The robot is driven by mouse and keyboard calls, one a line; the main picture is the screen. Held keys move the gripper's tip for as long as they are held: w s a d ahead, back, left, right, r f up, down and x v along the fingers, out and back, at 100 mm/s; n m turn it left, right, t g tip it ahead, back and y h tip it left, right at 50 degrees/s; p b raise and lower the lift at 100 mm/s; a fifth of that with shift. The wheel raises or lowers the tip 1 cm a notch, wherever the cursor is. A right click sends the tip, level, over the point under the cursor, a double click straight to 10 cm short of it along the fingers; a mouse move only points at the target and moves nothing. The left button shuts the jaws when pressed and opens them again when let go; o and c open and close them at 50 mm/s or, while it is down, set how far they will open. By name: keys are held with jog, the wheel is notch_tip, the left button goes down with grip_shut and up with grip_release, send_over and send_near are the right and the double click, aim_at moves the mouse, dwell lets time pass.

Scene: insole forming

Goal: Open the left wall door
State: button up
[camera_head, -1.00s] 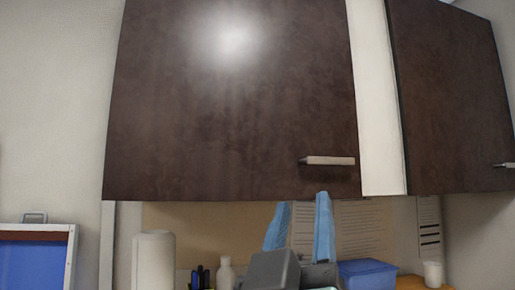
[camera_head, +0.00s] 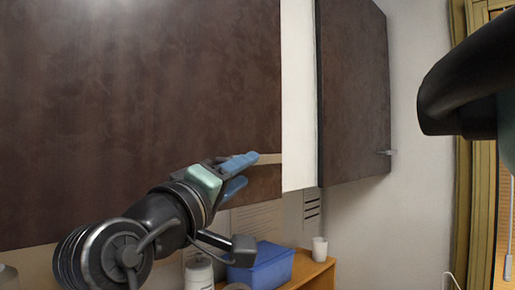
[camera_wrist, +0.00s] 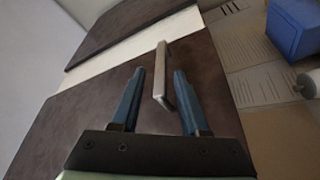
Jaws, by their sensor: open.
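The left wall door (camera_head: 130,110) is a large dark brown panel and looks shut. Its pale bar handle (camera_head: 270,159) is near the lower right corner. My gripper (camera_head: 249,168) is at this handle, with blue fingers that partly cover it in the head view. In the wrist view, my gripper (camera_wrist: 157,75) is open, and the handle (camera_wrist: 162,72) lies between the two fingers, lengthwise with them. Gaps show on both sides of the handle; I cannot tell whether either finger touches it. The brown door surface (camera_wrist: 90,115) lies behind the fingers.
A white strip (camera_head: 298,100) separates the left door from a second brown door (camera_head: 352,95) with its own handle (camera_head: 387,153). Below are a blue box (camera_head: 262,268), a white cup (camera_head: 319,248) and a white container (camera_head: 198,272). A curtain (camera_head: 465,200) hangs at right.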

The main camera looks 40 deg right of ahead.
aim_at(261, 159)
jog(key=p+x, duration=0.3)
jog(key=x, duration=0.4)
jog(key=shift+w+d+r, duration=0.15)
jog(key=shift+w+r, duration=0.05)
jog(key=shift+w+d+f+p, duration=0.1)
jog(key=shift+w+d+p, duration=0.2)
jog(key=shift+d+p, duration=0.05)
grip_shut()
dwell(0.9)
